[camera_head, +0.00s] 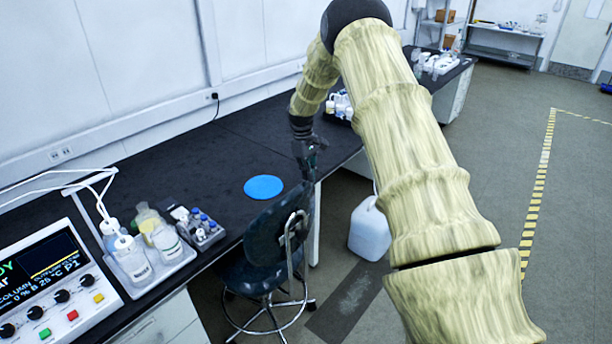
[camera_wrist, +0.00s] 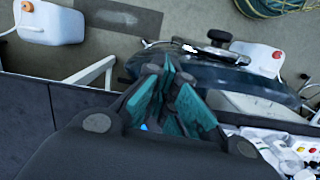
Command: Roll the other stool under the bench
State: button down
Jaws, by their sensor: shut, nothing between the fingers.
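A dark stool (camera_head: 250,275) with a backrest (camera_head: 278,228), metal post and foot ring stands upright at the front edge of the black bench (camera_head: 222,150), by the open space beneath it. How far the seat reaches under the top is partly hidden by the backrest. My gripper (camera_head: 310,168) is shut and empty, pointing down just above the backrest's upper right corner. I cannot tell whether it touches. In the wrist view my teal-padded fingers (camera_wrist: 172,88) are together, with the dark stool (camera_wrist: 225,76) just beyond them. No second stool shows.
A white jug (camera_head: 369,231) stands on the floor right of the stool. Bottles in a tray (camera_head: 160,270), a control box (camera_head: 52,287) and a blue disc (camera_head: 263,187) are on the bench. Cabinets flank the knee space. Open floor lies right, with yellow-striped tape (camera_head: 537,185).

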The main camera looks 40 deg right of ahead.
jog(key=shift+s+p, duration=0.1)
jog(key=shift+p, duration=0.35)
jog(key=shift+w+d+r, duration=0.1)
jog(key=shift+w+r, duration=0.05)
jog(key=shift+w, duration=0.05)
jog(key=shift+s+r+p, duration=0.15)
jog(key=shift+r+p, duration=0.05)
jog(key=shift+p, duration=0.25)
jog(key=w+a+b, duration=0.2)
jog(key=w+b, duration=0.4)
jog(key=w, duration=0.6)
